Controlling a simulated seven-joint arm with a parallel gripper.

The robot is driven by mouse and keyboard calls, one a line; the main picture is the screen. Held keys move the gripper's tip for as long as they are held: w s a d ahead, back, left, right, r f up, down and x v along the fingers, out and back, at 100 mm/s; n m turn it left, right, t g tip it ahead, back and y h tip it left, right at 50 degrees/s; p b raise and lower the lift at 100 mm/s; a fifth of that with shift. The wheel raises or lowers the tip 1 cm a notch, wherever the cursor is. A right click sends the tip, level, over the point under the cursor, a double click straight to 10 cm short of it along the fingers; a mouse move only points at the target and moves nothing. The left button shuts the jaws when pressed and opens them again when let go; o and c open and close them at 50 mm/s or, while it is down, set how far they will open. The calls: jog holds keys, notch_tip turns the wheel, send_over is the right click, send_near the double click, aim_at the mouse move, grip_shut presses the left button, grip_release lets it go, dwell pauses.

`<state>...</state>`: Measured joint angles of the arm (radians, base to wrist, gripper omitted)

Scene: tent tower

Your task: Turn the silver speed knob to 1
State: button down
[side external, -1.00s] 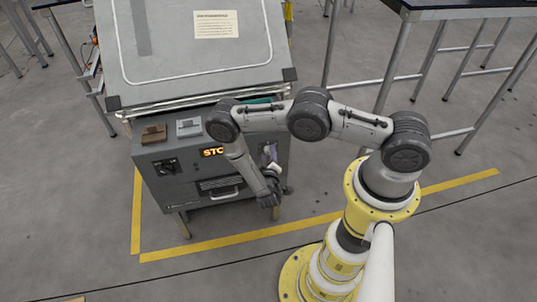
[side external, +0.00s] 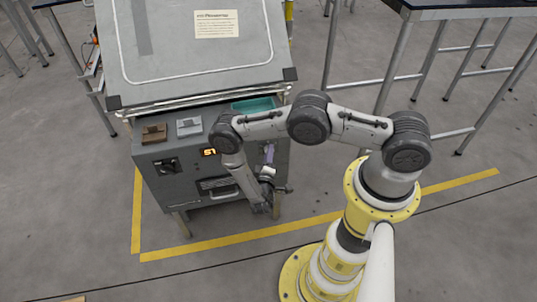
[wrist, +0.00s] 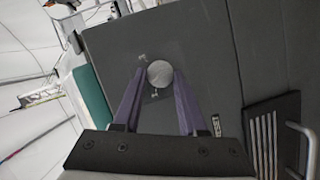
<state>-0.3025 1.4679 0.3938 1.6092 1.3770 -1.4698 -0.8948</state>
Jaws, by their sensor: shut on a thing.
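The silver speed knob (wrist: 160,73) is a round disc on the dark grey panel in the wrist view. My gripper (wrist: 159,78) has its two purple fingers on either side of it, shut on the knob. Small pale marks sit beside the knob, too small to read. In the side external view my gripper (side external: 269,153) is at the right of the machine's front panel, and the knob is hidden there. The orange display (side external: 209,152) on the front shows what looks like "S1".
A brown block (side external: 154,133) and a light grey block (side external: 189,127) sit on the machine's ledge. A teal tray (side external: 254,103) is at the ledge's right. A handle (side external: 221,192) projects low on the front. Metal tables stand behind on the right.

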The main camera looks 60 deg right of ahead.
jog(key=shift+w+f+n+h, duration=0.1)
jog(key=shift+n+h, duration=0.35)
jog(key=shift+n, duration=0.65)
jog(key=shift+s+f+n+h, duration=0.15)
jog(key=shift+n+h, duration=0.25)
jog(key=shift+n, duration=0.7)
jog(key=shift+w+f+n+h, duration=0.15)
jog(key=shift+n+h, duration=0.3)
jog(key=shift+n, duration=0.65)
jog(key=shift+t, duration=0.4)
jog(key=shift+c, duration=2.3)
grip_release()
jog(key=r+v, duration=0.1)
jog(key=v, duration=1.2)
jog(key=shift+a+f, duration=0.4)
jog(key=shift+a, duration=0.05)
